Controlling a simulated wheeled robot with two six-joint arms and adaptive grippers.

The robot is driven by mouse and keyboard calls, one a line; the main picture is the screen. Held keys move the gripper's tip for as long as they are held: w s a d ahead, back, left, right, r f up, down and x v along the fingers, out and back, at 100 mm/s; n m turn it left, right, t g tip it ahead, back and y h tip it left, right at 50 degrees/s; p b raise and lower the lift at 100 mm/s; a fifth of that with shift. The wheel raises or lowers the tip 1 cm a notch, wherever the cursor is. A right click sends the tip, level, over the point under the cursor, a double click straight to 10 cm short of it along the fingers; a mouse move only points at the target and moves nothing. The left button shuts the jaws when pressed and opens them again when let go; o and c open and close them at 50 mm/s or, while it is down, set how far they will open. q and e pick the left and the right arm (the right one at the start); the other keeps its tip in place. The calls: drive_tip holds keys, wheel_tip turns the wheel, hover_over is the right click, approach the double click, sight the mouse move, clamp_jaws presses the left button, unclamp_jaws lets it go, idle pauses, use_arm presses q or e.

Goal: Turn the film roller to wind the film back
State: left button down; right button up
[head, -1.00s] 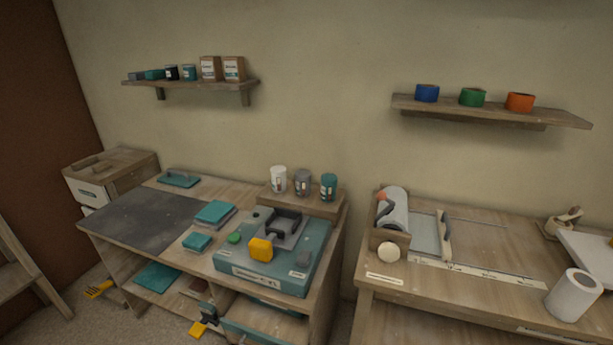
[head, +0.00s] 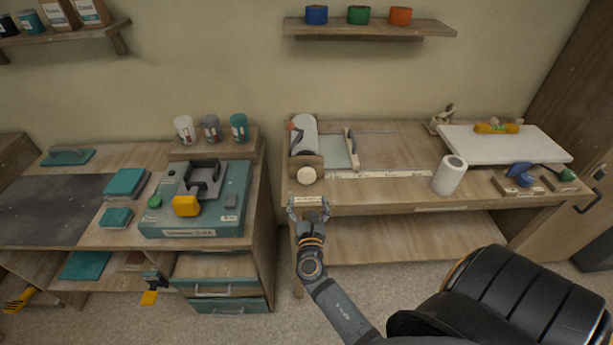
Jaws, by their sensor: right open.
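The film roller (head: 304,136) is a pale grey roll in a wooden holder at the left end of the right bench. A round cream knob (head: 306,176) is at its front end. A greyish translucent film sheet (head: 337,152) lies flat to its right, reaching a wooden-handled bar (head: 351,148). My right gripper (head: 309,207) is open and empty at the bench's front edge, just in front of and below the knob in the picture. A gap shows between it and the knob. My left gripper is out of view.
A white paper roll (head: 449,175) stands to the right on the bench, with a white board (head: 505,143) behind. A teal machine with a yellow knob (head: 186,205) sits on the left bench. The bench top right of the film is mostly clear.

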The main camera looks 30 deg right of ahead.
sight(306, 179)
drive_tip(key=p+x, duration=0.1)
drive_tip(key=x, duration=0.9)
drive_tip(key=shift+w+d+f+p, duration=0.1)
drive_tip(key=shift+w+p, duration=0.15)
drive_tip(key=shift+p, duration=0.15)
drive_tip(key=c, duration=1.1)
drive_tip(key=shift+f+m+b, duration=0.25)
drive_tip(key=shift+m+b, duration=1.15)
drive_tip(key=shift+b, duration=0.05)
drive_tip(key=shift+c, duration=0.2)
drive_tip(key=m+b, duration=0.4)
drive_tip(key=m, duration=0.1)
drive_tip(key=shift+m, duration=0.3)
drive_tip(key=m+b, duration=0.4)
drive_tip(key=m, duration=0.1)
drive_tip(key=shift+r, duration=0.15)
drive_tip(key=shift+r+m+b, duration=0.15)
drive_tip(key=shift+m+b, duration=0.95)
drive_tip(key=shift+m, duration=0.3)
